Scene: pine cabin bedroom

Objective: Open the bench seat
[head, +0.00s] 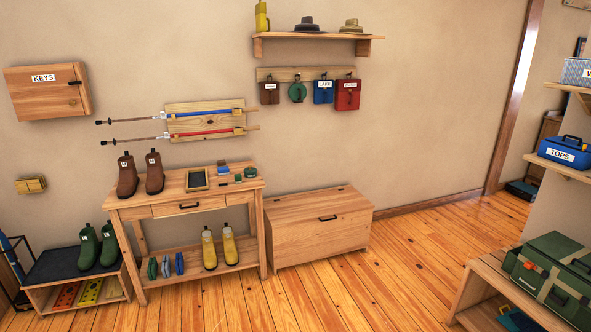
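The bench seat looks to be the low wooden chest (318,233) standing against the wall, right of the console table. Its flat lid (312,205) is down. A dark handle (328,218) sits near the top of its front side. No part of my gripper or arm shows in the head view.
A console table (185,202) with boots stands close against the chest's left side. A shelf (318,36) and hooks with bags (308,90) hang above. A low bench (485,285) with a green case (555,275) is at right. Floor (375,285) before the chest is clear.

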